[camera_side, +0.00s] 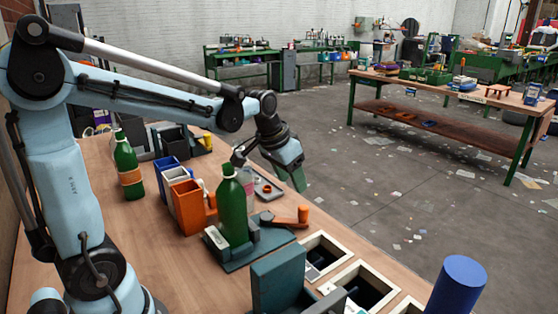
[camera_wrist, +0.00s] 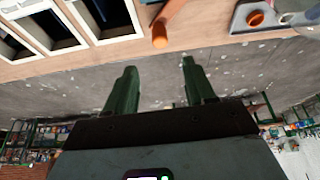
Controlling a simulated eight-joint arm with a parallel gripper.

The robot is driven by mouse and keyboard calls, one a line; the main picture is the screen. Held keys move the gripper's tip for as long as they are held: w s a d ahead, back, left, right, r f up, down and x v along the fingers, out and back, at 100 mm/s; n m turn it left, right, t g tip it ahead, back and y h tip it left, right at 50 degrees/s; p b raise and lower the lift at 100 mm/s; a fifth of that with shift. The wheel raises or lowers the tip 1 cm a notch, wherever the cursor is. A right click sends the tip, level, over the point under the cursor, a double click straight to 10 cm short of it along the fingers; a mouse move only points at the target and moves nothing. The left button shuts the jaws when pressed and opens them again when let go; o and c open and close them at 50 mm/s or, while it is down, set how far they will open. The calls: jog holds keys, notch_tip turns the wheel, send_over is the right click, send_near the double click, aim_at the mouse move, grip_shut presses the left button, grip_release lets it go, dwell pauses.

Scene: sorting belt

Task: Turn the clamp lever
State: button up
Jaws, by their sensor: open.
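The clamp lever (camera_side: 282,222) is an orange bar with an upright orange knob, at the right end of a dark teal clamp base (camera_side: 238,254) on the bench. In the wrist view the lever (camera_wrist: 166,22) shows at the top centre, its round knob end just beyond the fingertips. A green bottle (camera_side: 234,208) stands upright at the clamp. My gripper (camera_side: 298,183) is above and behind the lever, near the bench's far edge, apart from it. In the wrist view my gripper (camera_wrist: 158,68) has its two green fingers spread, with nothing between them.
Light-framed bins (camera_side: 328,250) are sunk in the bench right of the clamp; they also show in the wrist view (camera_wrist: 98,8). Orange and blue boxes (camera_side: 189,208) and another green bottle (camera_side: 128,166) stand left. A blue cylinder (camera_side: 457,285) is at front right.

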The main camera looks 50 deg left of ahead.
jog(key=n+g, duration=0.4)
jog(key=g, duration=0.1)
send_over(304, 207)
notch_tip(304, 207, down, 12)
jog(key=shift+r, duration=0.25)
dwell(0.4)
grip_shut()
